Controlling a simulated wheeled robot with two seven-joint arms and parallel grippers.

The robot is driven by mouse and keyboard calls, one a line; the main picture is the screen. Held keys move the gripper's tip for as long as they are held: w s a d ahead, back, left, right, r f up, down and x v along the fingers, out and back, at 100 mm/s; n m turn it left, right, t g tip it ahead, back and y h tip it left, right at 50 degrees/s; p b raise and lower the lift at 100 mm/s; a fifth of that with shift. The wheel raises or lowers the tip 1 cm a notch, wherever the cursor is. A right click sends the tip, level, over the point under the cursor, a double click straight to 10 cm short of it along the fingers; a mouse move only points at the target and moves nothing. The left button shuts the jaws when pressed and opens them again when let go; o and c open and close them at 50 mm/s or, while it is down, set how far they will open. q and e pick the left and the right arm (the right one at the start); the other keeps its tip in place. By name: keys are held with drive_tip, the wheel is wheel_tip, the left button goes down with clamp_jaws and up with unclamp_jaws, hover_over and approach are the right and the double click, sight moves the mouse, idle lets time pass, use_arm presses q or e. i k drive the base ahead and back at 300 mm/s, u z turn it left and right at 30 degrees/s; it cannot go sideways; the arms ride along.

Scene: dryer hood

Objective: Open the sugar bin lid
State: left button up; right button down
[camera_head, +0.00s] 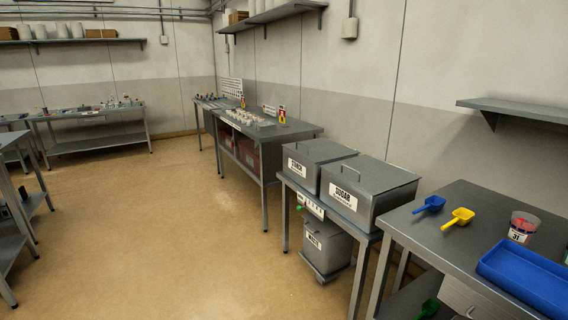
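The sugar bin (345,199) is a grey metal box with a white label reading SUGAR, standing on a metal stand right of the middle of the head view. Its lid (378,180) is shut and has a bar handle (351,171) near the left side of its top. A similar bin (300,171), labelled something like STARCH, stands directly behind and left of it with its lid shut. Neither of my grippers shows in this view.
A table (452,238) at the right holds a blue scoop (429,204), a yellow scoop (459,216), a tub (522,226) and a blue tray (528,279). A lower bin (325,247) sits under the stand. The floor (180,235) left of the stand is clear.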

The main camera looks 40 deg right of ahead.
sight(375, 176)
drive_tip(key=i, duration=3)
drive_tip(key=z, duration=3.45)
drive_tip(key=i, duration=1)
drive_tip(key=u, duration=0.05)
